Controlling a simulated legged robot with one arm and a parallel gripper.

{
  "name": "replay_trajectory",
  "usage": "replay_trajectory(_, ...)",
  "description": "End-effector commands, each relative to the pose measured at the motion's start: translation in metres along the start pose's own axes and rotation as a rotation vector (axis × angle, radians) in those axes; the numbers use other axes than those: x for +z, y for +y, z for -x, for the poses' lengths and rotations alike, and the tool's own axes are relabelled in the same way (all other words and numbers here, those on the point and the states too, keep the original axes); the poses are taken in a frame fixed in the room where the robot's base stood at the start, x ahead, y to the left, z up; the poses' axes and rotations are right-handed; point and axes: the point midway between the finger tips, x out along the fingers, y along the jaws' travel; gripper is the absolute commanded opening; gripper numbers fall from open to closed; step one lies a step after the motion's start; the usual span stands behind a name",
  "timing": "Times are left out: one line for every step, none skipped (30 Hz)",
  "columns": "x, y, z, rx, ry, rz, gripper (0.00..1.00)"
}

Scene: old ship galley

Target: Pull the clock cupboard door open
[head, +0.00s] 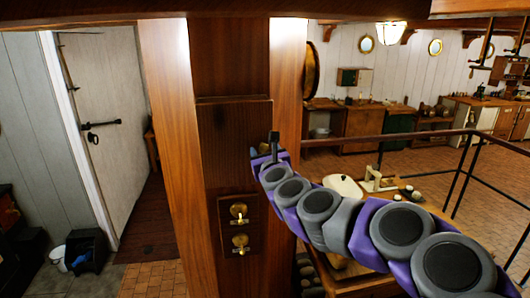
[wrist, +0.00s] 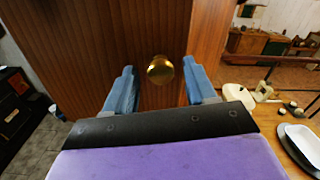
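The clock cupboard door appears to be the dark wooden panel (head: 228,150) set in the wooden column; it looks shut. No clock is visible. In the wrist view a round brass knob (wrist: 160,69) stands out from the dark wood (wrist: 158,35). My gripper (wrist: 158,78) is open, with one blue finger on each side of the knob and a visible gap to both. In the head view my gripper (head: 268,152) is at the panel's right edge, and that knob cannot be made out there.
Two brass fittings (head: 239,211) sit on a small plate below the panel. A white door (head: 105,125) is at left, with a bucket (head: 58,256) on the floor.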

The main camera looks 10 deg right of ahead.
Motion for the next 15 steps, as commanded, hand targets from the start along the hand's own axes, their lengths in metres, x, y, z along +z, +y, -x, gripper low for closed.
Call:
replay_trajectory(0.0000,-0.0001,0.0000,0.000,0.000,0.000,0.50)
replay_trajectory(-0.0001,-0.0001,-0.0001,0.000,0.000,0.000,0.47)
replay_trajectory(0.0000,-0.0002,-0.0001,0.000,0.000,0.000,0.44)
replay_trajectory(0.0000,-0.0002,-0.0001,0.000,0.000,0.000,0.41)
replay_trajectory(0.0000,-0.0002,0.0000,0.000,0.000,0.000,0.38)
replay_trajectory(0.0000,-0.0002,0.0000,0.000,0.000,0.000,0.34)
replay_trajectory(0.0001,-0.0003,0.0000,-0.001,0.000,0.000,0.31)
replay_trajectory(0.0000,-0.0002,0.0000,-0.001,0.000,0.000,0.28)
replay_trajectory(0.0001,-0.0002,0.0000,0.000,0.000,0.000,0.24)
replay_trajectory(0.0001,-0.0002,0.0000,0.000,0.000,0.000,0.22)
replay_trajectory(0.0001,-0.0002,0.0001,0.000,0.000,0.000,0.19)
replay_trajectory(0.0001,-0.0002,0.0001,0.000,0.000,0.000,0.15)
replay_trajectory(0.0001,-0.0002,0.0001,0.000,0.000,0.000,0.12)
replay_trajectory(0.0001,-0.0001,0.0001,0.000,0.000,0.000,0.09)
replay_trajectory(0.0001,-0.0002,0.0001,0.000,0.000,0.000,0.05)
